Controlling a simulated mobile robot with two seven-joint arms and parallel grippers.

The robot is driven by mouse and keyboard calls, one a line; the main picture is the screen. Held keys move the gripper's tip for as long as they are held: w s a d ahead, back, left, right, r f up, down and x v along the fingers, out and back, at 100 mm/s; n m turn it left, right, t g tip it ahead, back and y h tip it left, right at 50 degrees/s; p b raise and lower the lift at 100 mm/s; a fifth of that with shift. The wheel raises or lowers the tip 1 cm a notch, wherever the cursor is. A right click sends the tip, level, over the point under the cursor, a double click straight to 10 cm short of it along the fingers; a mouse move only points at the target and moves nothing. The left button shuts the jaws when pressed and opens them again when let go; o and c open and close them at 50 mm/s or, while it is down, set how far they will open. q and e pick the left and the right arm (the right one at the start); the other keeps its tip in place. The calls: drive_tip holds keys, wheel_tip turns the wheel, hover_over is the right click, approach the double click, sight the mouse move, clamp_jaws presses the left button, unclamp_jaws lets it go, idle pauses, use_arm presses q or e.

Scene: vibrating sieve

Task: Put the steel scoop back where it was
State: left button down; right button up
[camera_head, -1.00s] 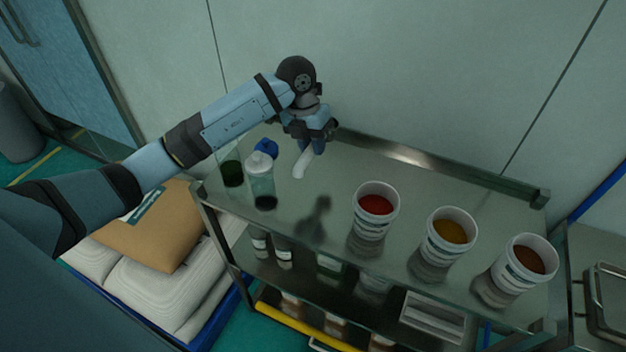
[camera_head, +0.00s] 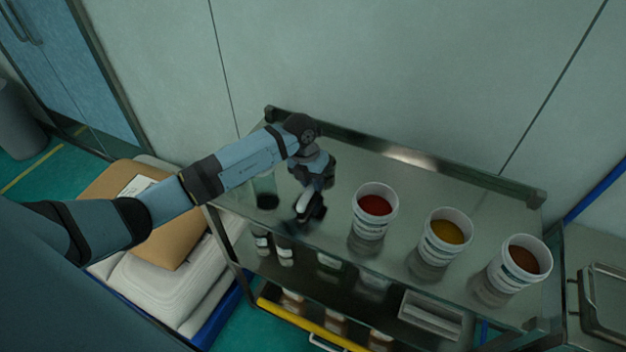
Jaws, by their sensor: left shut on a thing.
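The steel scoop (camera_head: 304,202) shows as a small pale, elongated piece at my left gripper. My left gripper (camera_head: 312,205) is shut on it, pointing down low over the steel shelf top (camera_head: 405,182), left of the tub with red contents. The gripper hides part of the scoop, and I cannot tell whether the scoop touches the shelf. My right gripper is not in view.
Three white tubs stand in a row on the shelf: red contents (camera_head: 372,222), yellow contents (camera_head: 441,249) and brown contents (camera_head: 513,273). The shelf behind the tubs is clear.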

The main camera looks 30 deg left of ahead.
use_arm(q)
drive_tip(key=shift+f, duration=0.2)
drive_tip(key=c, duration=0.9)
unclamp_jaws()
drive_tip(key=shift+c, duration=0.2)
drive_tip(key=shift+r, duration=0.15)
drive_tip(key=shift+r, duration=0.2)
drive_tip(key=b+v, duration=0.2)
drive_tip(key=v, duration=0.9)
drive_tip(key=shift+r+b, duration=0.35)
